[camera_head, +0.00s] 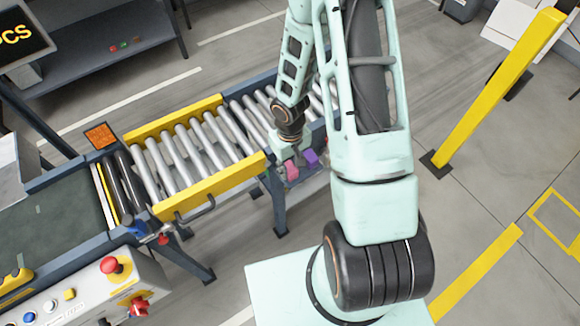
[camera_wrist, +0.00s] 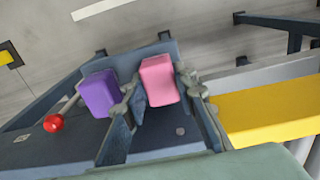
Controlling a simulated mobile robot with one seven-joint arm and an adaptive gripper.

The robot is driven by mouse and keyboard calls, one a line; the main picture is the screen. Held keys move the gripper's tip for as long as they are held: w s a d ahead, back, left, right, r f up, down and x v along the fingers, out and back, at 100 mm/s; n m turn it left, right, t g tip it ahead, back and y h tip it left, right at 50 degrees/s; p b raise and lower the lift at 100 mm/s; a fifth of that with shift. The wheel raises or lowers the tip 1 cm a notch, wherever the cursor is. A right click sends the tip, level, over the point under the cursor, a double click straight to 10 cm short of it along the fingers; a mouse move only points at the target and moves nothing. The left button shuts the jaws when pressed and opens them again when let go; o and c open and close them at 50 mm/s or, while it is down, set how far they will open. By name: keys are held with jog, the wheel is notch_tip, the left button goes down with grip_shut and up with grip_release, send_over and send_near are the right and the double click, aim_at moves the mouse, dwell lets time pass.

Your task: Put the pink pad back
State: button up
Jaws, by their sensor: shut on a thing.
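The pink pad (camera_wrist: 159,82) is between the two grey fingers of my gripper (camera_wrist: 160,92) in the wrist view. My gripper is shut on it. The pink pad also shows below my gripper in the head view (camera_head: 292,172), by the near side of the roller conveyor. A purple pad (camera_wrist: 100,93) is to its left in the wrist view, in a dark blue holder (camera_wrist: 150,140) with upright dividers. The purple pad also shows to its right in the head view (camera_head: 311,157). I cannot tell whether the pink pad touches the holder's floor.
A red ball-shaped knob (camera_wrist: 53,123) is left of the purple pad in the wrist view. The roller conveyor (camera_head: 190,140) has yellow side rails (camera_head: 212,187). A control panel (camera_head: 80,300) stands at the lower left. A yellow post (camera_head: 495,90) stands at the right.

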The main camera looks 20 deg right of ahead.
aim_at(290, 167)
jog(key=o, duration=1)
jog(key=shift+f, duration=0.1)
notch_tip(290, 167, up, 12)
jog(key=shift+r+p, duration=0.15)
jog(key=shift+p, duration=0.65)
jog(key=shift+w, duration=0.1)
